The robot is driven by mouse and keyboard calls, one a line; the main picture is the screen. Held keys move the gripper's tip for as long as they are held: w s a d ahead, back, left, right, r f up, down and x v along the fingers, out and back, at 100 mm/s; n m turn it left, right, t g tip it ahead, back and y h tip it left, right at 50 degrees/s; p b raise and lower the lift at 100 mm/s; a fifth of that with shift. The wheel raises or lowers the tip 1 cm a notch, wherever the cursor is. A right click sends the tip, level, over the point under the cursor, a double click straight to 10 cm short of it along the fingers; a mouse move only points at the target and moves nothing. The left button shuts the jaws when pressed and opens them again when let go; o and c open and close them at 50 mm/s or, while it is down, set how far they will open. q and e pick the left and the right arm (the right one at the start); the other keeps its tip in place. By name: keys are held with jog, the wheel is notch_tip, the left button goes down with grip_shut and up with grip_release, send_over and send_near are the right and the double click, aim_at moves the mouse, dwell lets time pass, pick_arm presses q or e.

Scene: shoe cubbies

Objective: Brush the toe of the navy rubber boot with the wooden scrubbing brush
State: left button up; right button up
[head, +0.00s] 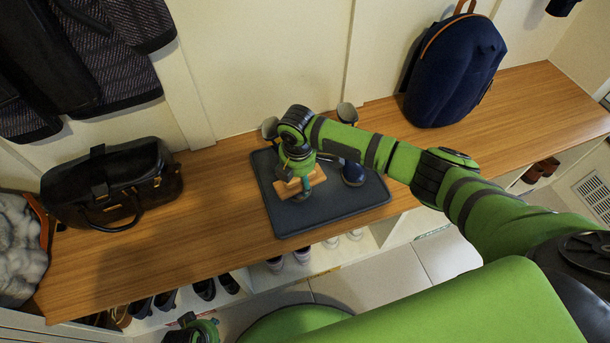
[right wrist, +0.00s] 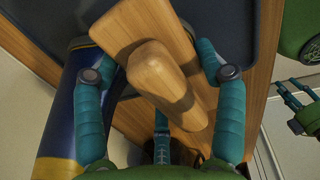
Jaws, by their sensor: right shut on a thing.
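The wooden scrubbing brush (head: 290,188) is held in my right gripper (head: 303,183), low over the dark tray (head: 345,207). In the right wrist view the brush (right wrist: 130,32) shows its wooden back and raised grip between the teal fingers; its bristles are hidden. The navy rubber boot (head: 353,174) stands on the tray just right of the gripper, partly covered by my arm. A navy surface, probably a boot (right wrist: 60,110), shows at the left of the right wrist view. I cannot tell whether the brush touches a boot. My left gripper (right wrist: 292,95) is small at the right wrist view's edge.
A boot cuff (head: 270,128) shows behind my right gripper. A black handbag (head: 112,185) sits left on the wooden bench (head: 205,225), and a navy backpack (head: 455,70) sits right. Shoes fill cubbies below. Bare bench lies between the handbag and tray.

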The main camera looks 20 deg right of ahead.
aim_at(313, 177)
jog(key=shift+s+a+f, duration=0.3)
jog(key=shift+a+f, duration=0.1)
jog(key=shift+a, duration=0.25)
jog(key=shift+c, duration=0.4)
jog(key=shift+d+p, duration=0.65)
jog(key=shift+d, duration=0.45)
jog(key=shift+w+d, duration=0.1)
jog(key=shift+d, duration=0.15)
jog(key=shift+d+r+p, duration=0.1)
jog(key=shift+d+p, duration=0.45)
jog(key=shift+d, duration=0.65)
jog(key=shift+w+a+f, duration=0.1)
jog(key=shift+a+f, duration=0.1)
jog(key=shift+a, duration=2.25)
jog(key=shift+s+d, duration=0.2)
jog(key=shift+d, duration=0.45)
jog(key=shift+w+d+p, duration=0.1)
jog(key=shift+d+p, duration=0.35)
jog(key=shift+d, duration=0.15)
jog(key=shift+d+r+p, duration=0.15)
jog(key=shift+d+p, duration=0.35)
jog(key=shift+d, duration=0.7)
jog(key=shift+w+a, duration=0.1)
jog(key=shift+a, duration=0.95)
jog(key=shift+s+a, duration=0.2)
jog(key=shift+a, duration=1.25)
jog(key=shift+d+p, duration=0.3)
jog(key=shift+d, duration=0.65)
jog(key=shift+w+d, duration=0.15)
jog(key=shift+d, duration=0.15)
